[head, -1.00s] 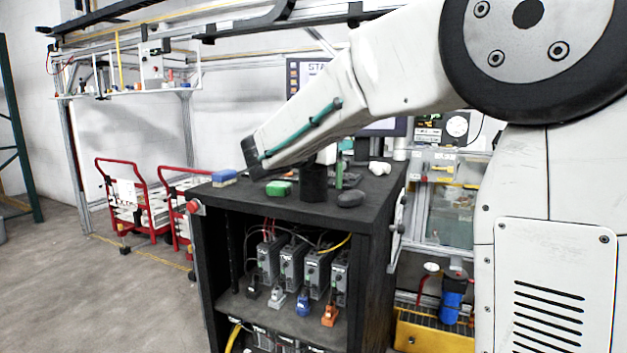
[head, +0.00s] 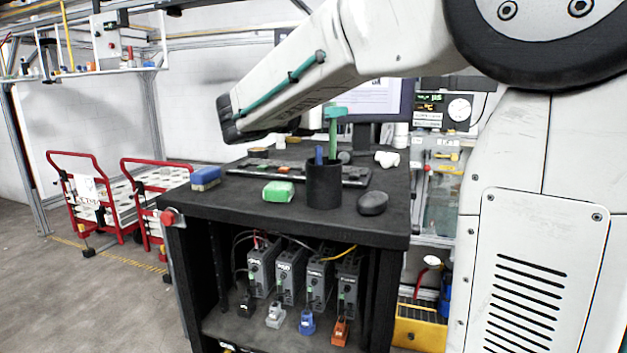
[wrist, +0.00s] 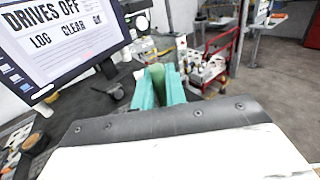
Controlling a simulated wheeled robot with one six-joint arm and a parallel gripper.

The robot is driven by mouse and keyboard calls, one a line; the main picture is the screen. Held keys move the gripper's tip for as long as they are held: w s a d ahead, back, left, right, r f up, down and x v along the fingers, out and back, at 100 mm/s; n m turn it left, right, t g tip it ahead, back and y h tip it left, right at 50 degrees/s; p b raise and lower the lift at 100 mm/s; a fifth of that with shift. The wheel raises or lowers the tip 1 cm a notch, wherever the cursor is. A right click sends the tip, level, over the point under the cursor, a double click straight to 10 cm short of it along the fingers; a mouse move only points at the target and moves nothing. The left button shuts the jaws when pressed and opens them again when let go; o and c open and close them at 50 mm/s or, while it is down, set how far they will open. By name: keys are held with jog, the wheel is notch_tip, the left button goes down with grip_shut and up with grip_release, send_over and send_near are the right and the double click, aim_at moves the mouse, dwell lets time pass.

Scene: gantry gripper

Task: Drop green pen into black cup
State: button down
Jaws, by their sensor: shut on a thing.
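The black cup (head: 324,187) stands upright near the front of the dark bench top in the head view, with a blue pen (head: 319,155) sticking out of it. My gripper (head: 335,112) has teal fingers and is shut on the green pen (head: 332,140). The pen hangs upright, its lower end at the cup's rim; I cannot tell whether its tip is inside the cup or behind it. In the wrist view, the teal fingers (wrist: 159,88) close around the green pen (wrist: 156,72). The cup cannot be made out there.
A blue-and-white block (head: 206,177), a green block (head: 278,191) and a dark rounded object (head: 373,203) lie near the cup. A keyboard (head: 355,175) lies behind it. A monitor (head: 392,102) stands at the back. Red carts (head: 85,190) stand left.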

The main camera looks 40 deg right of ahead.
aim_at(330, 139)
jog(key=shift+d+f, duration=0.1)
jog(key=shift+f, duration=2.85)
jog(key=c, duration=1.4)
grip_release()
jog(key=shift+o, duration=0.2)
jog(key=a, duration=0.7)
jog(key=shift+s+a, duration=0.3)
jog(key=shift+a, duration=0.1)
